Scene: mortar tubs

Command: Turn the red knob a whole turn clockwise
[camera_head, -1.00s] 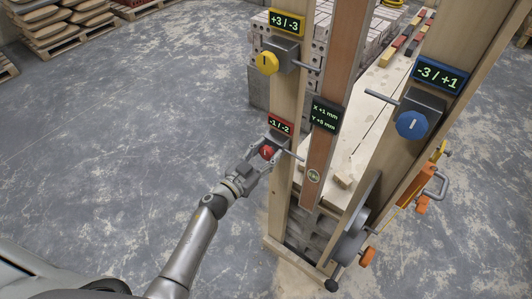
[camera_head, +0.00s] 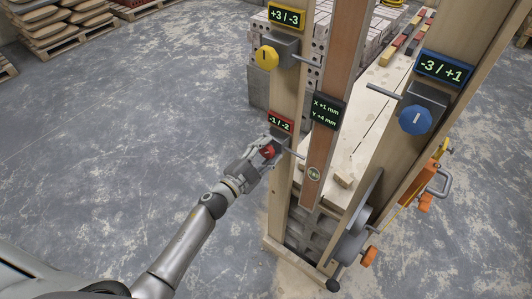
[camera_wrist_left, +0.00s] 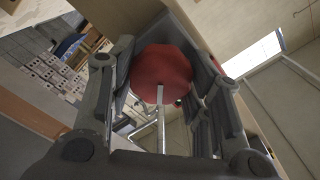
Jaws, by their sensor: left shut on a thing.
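The red knob (camera_head: 268,152) is on the left wooden post, below a small red-framed display (camera_head: 281,122) that reads -1 / -2. My left gripper (camera_head: 264,149) is shut on the red knob, with a finger on each side. In the left wrist view the knob (camera_wrist_left: 160,68) fills the space between the two fingers. A pale straight mark (camera_wrist_left: 160,95) shows at the knob's lower edge. The far side of the knob is hidden. My right gripper is not in view.
A yellow knob (camera_head: 267,57) is higher on the same post, and a blue knob (camera_head: 414,119) is on the right post. A dark display (camera_head: 326,112) is on the middle board. Thin rods stick out near the knobs.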

